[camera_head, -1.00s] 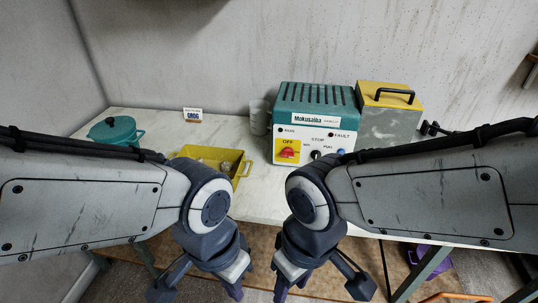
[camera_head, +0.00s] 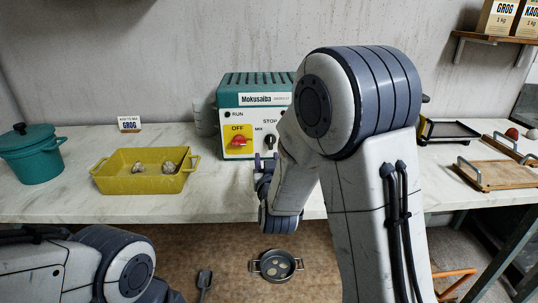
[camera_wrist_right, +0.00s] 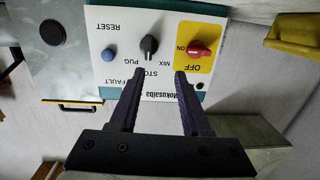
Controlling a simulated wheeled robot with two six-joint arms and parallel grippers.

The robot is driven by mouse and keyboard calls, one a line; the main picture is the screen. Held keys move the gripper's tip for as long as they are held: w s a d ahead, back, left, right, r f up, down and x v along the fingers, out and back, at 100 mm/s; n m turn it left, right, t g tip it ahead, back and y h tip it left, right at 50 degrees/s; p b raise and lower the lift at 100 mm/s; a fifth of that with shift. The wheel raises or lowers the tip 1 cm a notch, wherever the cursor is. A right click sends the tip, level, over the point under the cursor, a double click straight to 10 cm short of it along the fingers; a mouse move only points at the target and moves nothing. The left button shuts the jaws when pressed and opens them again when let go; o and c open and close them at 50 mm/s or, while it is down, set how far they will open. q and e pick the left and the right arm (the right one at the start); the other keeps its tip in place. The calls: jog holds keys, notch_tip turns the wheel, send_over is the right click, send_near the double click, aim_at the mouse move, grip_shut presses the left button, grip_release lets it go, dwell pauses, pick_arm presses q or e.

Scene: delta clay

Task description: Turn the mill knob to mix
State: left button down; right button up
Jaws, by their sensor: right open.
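The mill is a teal and white box marked Mokusaiba (camera_head: 254,82) at the back of the table, partly hidden by my right arm. Its black knob (camera_head: 270,140) sits below STOP with MIX at its left. In the right wrist view, upside down, the knob (camera_wrist_right: 149,46) stands roughly in line with STOP, between MIX and PUG. My right gripper (camera_head: 264,158) is open and empty in front of the panel. In the wrist view its fingertips (camera_wrist_right: 158,75) are apart, with the knob beyond the gap, untouched. My left arm is low at left, its fingertips unseen.
A red switch on a yellow OFF plate (camera_wrist_right: 199,50) is close beside the knob. A yellow tray (camera_head: 120,184) with pale lumps and a teal pot (camera_head: 35,160) stand at left. Wooden trays (camera_head: 500,175) lie at right. Clear tabletop lies before the mill.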

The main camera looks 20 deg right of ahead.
aim_at(271, 138)
jog(key=shift+t+h, duration=0.3)
jog(key=shift+h, duration=0.3)
jog(key=x, duration=0.3)
jog(key=d+x, duration=0.1)
jog(key=x, duration=0.7)
jog(key=shift+s+d, duration=0.25)
jog(key=shift+d, duration=0.1)
grip_shut()
